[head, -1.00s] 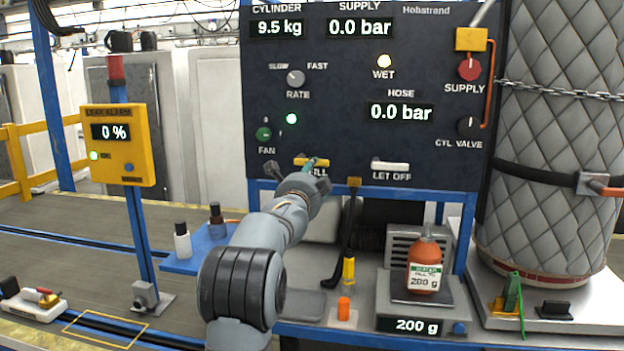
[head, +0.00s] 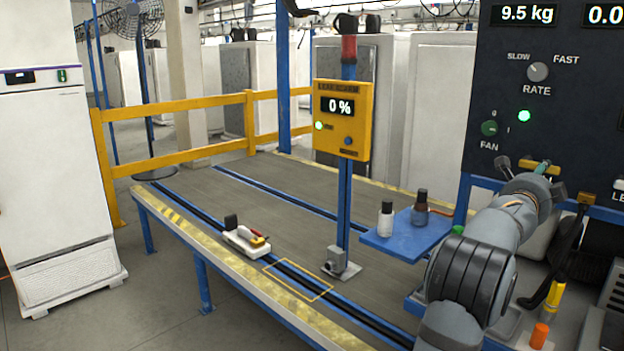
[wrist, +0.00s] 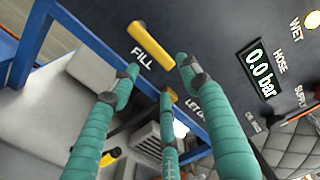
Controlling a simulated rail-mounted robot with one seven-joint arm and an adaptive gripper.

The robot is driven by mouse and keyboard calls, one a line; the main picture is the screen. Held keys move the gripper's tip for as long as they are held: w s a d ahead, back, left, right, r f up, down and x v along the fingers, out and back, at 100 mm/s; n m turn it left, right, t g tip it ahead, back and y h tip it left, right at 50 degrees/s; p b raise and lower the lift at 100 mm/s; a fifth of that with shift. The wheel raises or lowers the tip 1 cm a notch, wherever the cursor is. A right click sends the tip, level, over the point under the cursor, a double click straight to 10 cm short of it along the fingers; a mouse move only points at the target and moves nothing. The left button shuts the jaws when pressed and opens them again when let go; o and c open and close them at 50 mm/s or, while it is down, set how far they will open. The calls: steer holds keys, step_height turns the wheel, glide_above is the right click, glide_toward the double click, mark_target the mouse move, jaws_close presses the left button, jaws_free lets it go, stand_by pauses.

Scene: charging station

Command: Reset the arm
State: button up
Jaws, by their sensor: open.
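My arm reaches up to the dark control panel (head: 560,110) at the right of the head view. My gripper (head: 538,176) is close to the yellow FILL lever, mostly hidden behind my own wrist. In the wrist view my gripper (wrist: 160,80) has its teal fingers spread apart with nothing between them. The yellow FILL lever (wrist: 152,44) lies just beyond the fingertips and appears apart from them. The hose readout (wrist: 262,75) shows 0.0 bar.
The yellow leak alarm box (head: 343,118) on a blue post reads 0 %. Two bottles stand on a blue shelf (head: 400,240) left of my arm. A white device (head: 246,242) sits on the rail platform. An orange-capped item (head: 540,335) is at the lower right.

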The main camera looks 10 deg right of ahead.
mark_target(548, 173)
steer(key=x, duration=0.9)
steer(key=shift+s+a, duration=0.1)
steer(key=shift+a, duration=0.1)
steer(key=v, duration=1.2)
steer(key=x, duration=1.2)
steer(key=shift+d, duration=0.2)
steer(key=shift+r+n+p, duration=0.55)
steer(key=shift+n+p, duration=0.15)
steer(key=shift+p, duration=0.05)
steer(key=shift+a+r+n+p, duration=0.1)
steer(key=shift+r+n+p, duration=0.15)
steer(key=shift+n, duration=0.45)
